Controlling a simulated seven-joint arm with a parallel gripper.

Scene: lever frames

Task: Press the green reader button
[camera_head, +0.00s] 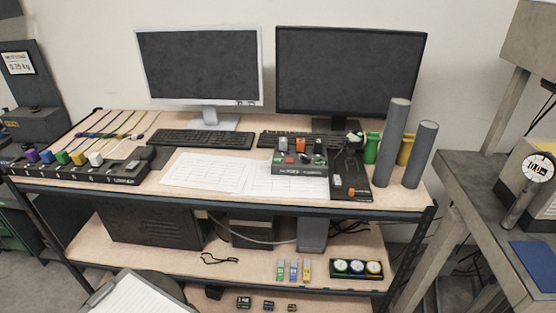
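I cannot tell for certain which device is the reader. At the left, a long black strip (122,173) carries a green block (62,157) among purple, blue, yellow and white ones. The lettering is too small to read surely. My gripper is not recognisable in view.
Two tall grey cylinders (393,143) rise at the desk's right end, near green (371,148) and yellow (405,149) objects. Two monitors (199,68) and keyboards (200,139) stand behind. Paper sheets (208,172) lie mid-desk. A lower shelf (225,262) holds small items.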

